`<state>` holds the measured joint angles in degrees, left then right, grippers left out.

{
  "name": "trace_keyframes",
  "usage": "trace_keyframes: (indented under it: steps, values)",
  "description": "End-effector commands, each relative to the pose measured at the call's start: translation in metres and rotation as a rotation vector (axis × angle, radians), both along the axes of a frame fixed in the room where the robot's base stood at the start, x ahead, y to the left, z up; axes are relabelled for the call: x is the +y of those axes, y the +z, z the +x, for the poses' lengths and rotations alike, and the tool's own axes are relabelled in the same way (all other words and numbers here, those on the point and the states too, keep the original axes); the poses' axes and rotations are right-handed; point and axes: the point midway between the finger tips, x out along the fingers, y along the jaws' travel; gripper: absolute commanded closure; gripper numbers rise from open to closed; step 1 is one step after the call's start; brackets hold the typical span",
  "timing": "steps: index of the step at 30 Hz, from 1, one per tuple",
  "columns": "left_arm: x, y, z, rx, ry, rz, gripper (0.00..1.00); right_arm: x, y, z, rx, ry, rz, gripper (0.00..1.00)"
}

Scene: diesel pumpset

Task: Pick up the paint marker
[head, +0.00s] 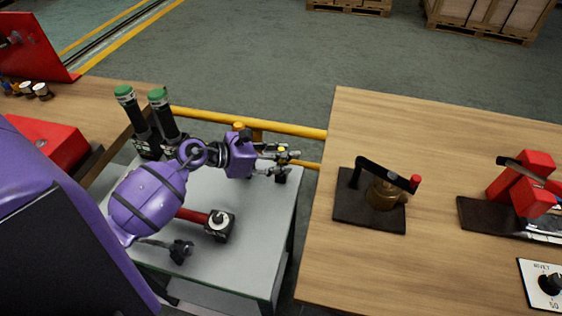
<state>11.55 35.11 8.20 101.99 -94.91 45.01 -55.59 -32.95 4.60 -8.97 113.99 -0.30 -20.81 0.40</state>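My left gripper (283,160) reaches in from the left and hangs over the right edge of the grey-topped stand (200,262). A small yellow bit (283,149) shows at its fingers; I cannot tell whether it is the paint marker. A small dark object (281,177) is just below the fingers. The fingers are too small and cluttered to show whether they are open or shut on something. No paint marker can be made out for certain. My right gripper is out of view.
Two green-topped dark cylinders (168,117) stand behind my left arm. A black block with a round knob and red bar (219,225) is on the stand. The wooden table (440,145) at right holds a brass lever device (383,193) and a red clamp-like device (524,188). A yellow rail (300,130) runs behind.

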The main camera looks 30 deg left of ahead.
Motion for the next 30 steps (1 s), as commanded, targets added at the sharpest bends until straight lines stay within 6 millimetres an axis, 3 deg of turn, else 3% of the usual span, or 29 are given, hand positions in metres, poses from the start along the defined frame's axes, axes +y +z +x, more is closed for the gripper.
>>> trace_keyframes:
  steps: [4, 12, 23, 30]
  values:
    - [0.000, -0.001, 0.000, 0.001, 0.000, 0.001, 0.67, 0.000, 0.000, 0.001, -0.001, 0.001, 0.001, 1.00]
    - [0.001, 0.000, -0.001, 0.001, 0.000, 0.000, 1.00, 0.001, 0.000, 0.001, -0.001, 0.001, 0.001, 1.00]
    - [0.001, 0.005, 0.000, -0.001, 0.000, 0.002, 1.00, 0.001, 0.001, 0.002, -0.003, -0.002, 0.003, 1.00]
    - [0.001, 0.049, 0.000, -0.004, -0.003, 0.005, 1.00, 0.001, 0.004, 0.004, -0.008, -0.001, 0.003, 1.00]
